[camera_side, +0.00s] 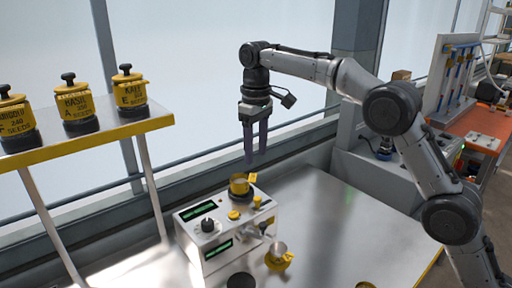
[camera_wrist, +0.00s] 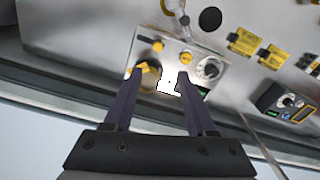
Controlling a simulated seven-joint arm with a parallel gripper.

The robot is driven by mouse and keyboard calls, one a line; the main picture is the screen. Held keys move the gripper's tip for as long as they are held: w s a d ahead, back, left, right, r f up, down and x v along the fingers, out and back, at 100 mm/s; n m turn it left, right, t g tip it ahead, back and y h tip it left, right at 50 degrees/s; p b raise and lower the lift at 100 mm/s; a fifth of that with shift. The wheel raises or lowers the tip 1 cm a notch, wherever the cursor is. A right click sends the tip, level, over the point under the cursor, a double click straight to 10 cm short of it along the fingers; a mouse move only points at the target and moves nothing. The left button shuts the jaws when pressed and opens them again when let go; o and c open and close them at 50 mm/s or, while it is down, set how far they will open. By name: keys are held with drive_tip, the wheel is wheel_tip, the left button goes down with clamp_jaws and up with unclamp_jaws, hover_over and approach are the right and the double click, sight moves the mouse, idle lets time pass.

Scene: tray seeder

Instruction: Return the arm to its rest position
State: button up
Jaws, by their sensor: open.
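My gripper (camera_side: 255,145) hangs from the arm above the seeder, fingers pointing down, open and empty. In the wrist view the two dark fingers (camera_wrist: 158,85) stand apart with nothing held between them. The seeder (camera_side: 215,235) is a white box with green displays, a black knob and yellow buttons, standing on the metal table (camera_side: 325,215). A yellow cup (camera_side: 239,184) sits on top of it, below my fingertips and apart from them. The seeder also shows in the wrist view (camera_wrist: 195,58).
A shelf (camera_side: 95,134) on the left holds yellow seed jars with black knobs: one (camera_side: 75,103) in the middle, one (camera_side: 129,92) at right, one (camera_side: 14,118) at left. A small cup (camera_side: 279,250) is at the seeder's front. The table right of the seeder is mostly clear.

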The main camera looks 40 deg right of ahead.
drive_tip(key=shift+r, duration=0.2)
drive_tip(key=s+d+r+t, duration=0.25)
drive_tip(key=s+r, duration=0.35)
drive_tip(key=r, duration=0.4)
drive_tip(key=s+d+r+m+t, duration=0.1)
drive_tip(key=s+d+r, duration=0.1)
drive_tip(key=s, duration=0.5)
drive_tip(key=s+d+r, duration=0.1)
drive_tip(key=s, duration=0.7)
drive_tip(key=s+d+f+m+t, duration=0.2)
drive_tip(key=s+f, duration=1.3)
drive_tip(key=f, duration=0.2)
drive_tip(key=shift+s+r, duration=0.1)
